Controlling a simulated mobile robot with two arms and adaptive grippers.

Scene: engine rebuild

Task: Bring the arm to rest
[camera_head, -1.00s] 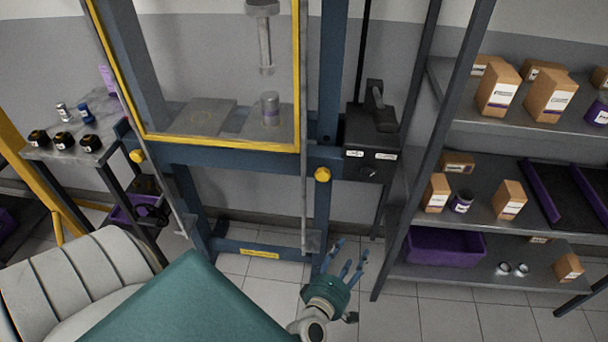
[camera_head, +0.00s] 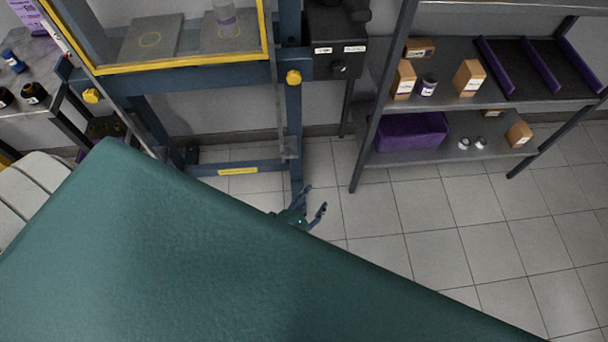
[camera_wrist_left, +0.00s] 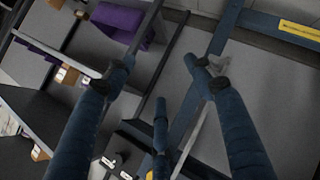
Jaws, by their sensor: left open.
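My left gripper (camera_head: 314,202) shows near the middle of the head view, low over the tiled floor in front of the press frame. Its fingers are spread and empty, and nothing is between them. In the left wrist view the open fingers (camera_wrist_left: 163,78) reach in from below, with the shelf on one side and the press frame on the other. A large teal surface (camera_head: 190,250) fills the lower part of the head view and hides most of the left arm. My right gripper is not in view.
The blue press frame (camera_head: 185,80) with its yellow-edged guard stands behind the gripper. A shelf (camera_head: 470,55) at right holds boxes and a purple bin (camera_head: 411,132). A bench (camera_head: 45,55) stands at far left. The tiled floor (camera_head: 440,220) at right is clear.

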